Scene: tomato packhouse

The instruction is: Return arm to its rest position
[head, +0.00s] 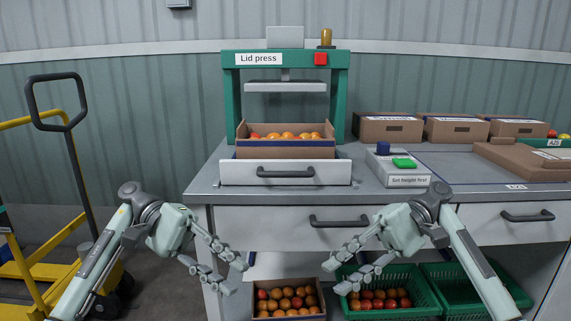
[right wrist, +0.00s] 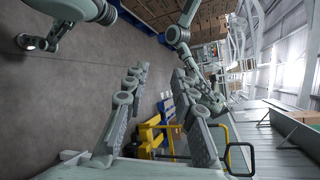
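My left gripper (head: 238,277) is in the lower middle of the head view, left of centre. Its fingers are spread and nothing is between them. My right gripper (head: 335,277) mirrors it to the right of centre, also open and empty. Its parted fingers show in the right wrist view (right wrist: 160,80), with only floor and distant things behind them. Both grippers appear in front of the bench, below its top in the picture, and neither holds anything.
The lid press (head: 341,100) stands on the bench, with a tomato carton (head: 285,153) under its plate. A control box (head: 398,168) and closed cartons (head: 388,129) are to the right. Crates (head: 428,290) sit below the bench. A yellow trolley (head: 30,270) stands left.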

